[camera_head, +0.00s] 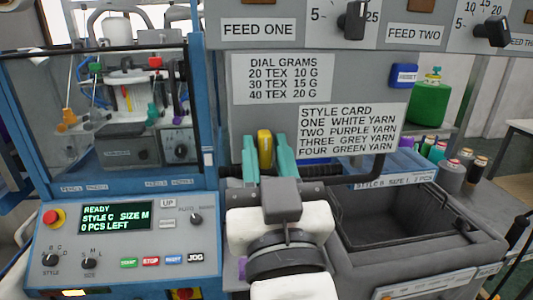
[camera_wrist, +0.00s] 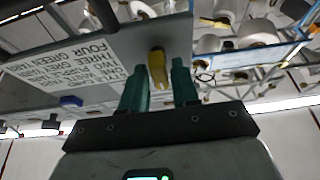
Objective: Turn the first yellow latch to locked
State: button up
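The yellow latch (camera_head: 264,148) stands upright on the grey machine panel, below the dial-grams label. It also shows in the wrist view (camera_wrist: 157,68), at the edge of a dark round mount. My gripper (camera_head: 265,152) has its two green fingers on either side of the latch, one left and one right. In the wrist view my gripper (camera_wrist: 160,82) shows a narrow gap beside the latch, so the fingers look open around it. Whether either finger touches the latch is hard to tell. No locked or unlocked marking is readable near it.
A style card (camera_head: 350,132) is right of the latch. A dark open bin (camera_head: 400,262) lies at lower right. The control panel (camera_head: 125,240) at lower left reads READY, STYLE C, SIZE M, 0 PCS LEFT.

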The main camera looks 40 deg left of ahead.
grip_shut()
jog(key=shift+f+b, duration=0.1)
jog(key=shift+b, duration=0.25)
jog(key=m+t+b, duration=0.1)
jog(key=m, duration=0.1)
jog(key=m+h+b, duration=0.1)
jog(key=m+b, duration=0.1)
jog(key=shift+f+t+h, duration=0.15)
jog(key=shift+t+h, duration=0.15)
jog(key=shift+t, duration=0.1)
jog(key=m+h+b, duration=0.1)
jog(key=m+b, duration=0.1)
jog(key=m, duration=0.1)
jog(key=m+t+h+b, duration=0.1)
jog(key=m+h+b, duration=0.1)
jog(key=m+b, duration=0.1)
jog(key=m+h+b, duration=0.1)
jog(key=m, duration=0.2)
jog(key=m+h+b, duration=0.2)
jog(key=m, duration=0.2)
jog(key=shift+r, duration=0.2)
jog(key=m+g+h+b, duration=0.1)
jog(key=m, duration=0.4)
jog(key=shift+r, duration=0.1)
jog(key=shift+m+h, duration=0.3)
